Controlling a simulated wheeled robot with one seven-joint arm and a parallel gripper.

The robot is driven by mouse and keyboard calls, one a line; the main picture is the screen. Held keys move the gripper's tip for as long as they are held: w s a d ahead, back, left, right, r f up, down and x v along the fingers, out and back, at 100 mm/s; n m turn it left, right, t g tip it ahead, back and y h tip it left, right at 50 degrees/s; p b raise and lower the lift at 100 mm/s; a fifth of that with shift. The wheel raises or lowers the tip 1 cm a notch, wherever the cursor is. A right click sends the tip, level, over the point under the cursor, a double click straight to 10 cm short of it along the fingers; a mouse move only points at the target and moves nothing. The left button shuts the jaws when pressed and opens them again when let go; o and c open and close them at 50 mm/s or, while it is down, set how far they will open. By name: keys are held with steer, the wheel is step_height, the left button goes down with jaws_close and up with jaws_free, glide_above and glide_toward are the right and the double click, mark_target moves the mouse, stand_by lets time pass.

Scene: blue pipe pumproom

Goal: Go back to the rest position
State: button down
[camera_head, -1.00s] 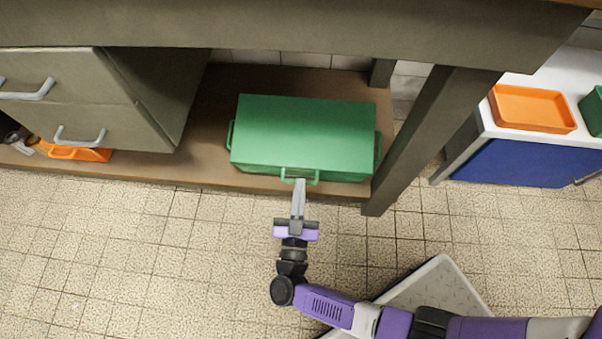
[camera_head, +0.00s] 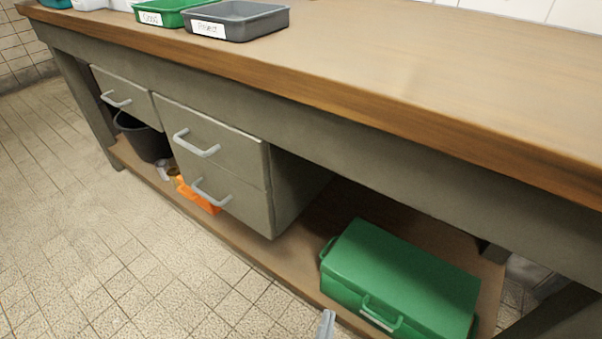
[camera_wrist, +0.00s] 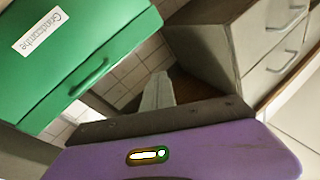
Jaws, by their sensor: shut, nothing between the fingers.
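My gripper (camera_head: 326,325) shows only as a grey fingertip at the bottom edge of the head view, in front of the lower shelf. In the wrist view its shut fingers (camera_wrist: 157,92) point away from the camera, with nothing between them. A green toolbox (camera_head: 400,277) with its lid closed stands on the lower shelf, to the right of my fingertip. In the wrist view the toolbox (camera_wrist: 70,50) fills the upper left, with a white label and a handle. I cannot tell how wide the gap between fingers and toolbox is.
A workbench (camera_head: 350,75) spans the head view, with a grey tray (camera_head: 262,22) and a green tray (camera_head: 150,14) on top. Drawers (camera_head: 225,165) hang left of the toolbox. An orange bin (camera_head: 200,198) and a black bucket (camera_head: 143,137) are below. The tiled floor (camera_head: 90,250) in front is clear.

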steer(key=s+r+n+y, duration=0.3)
steer(key=s+r+y, duration=0.4)
steer(key=s+r, duration=0.15)
steer(key=s+d+r+n+g+h, duration=0.1)
steer(key=s+d+r+n+g, duration=0.1)
steer(key=s+d+r, duration=0.4)
steer(key=s+d+r+n+g, duration=0.2)
steer(key=s+d+r+g, duration=0.1)
steer(key=s+d, duration=0.65)
step_height(320, 180, up, 36)
steer(key=s+a+p, duration=0.1)
steer(key=p, duration=3.5)
steer(key=shift+s+a, duration=0.25)
steer(key=shift+s, duration=0.05)
steer(key=shift+f, duration=0.1)
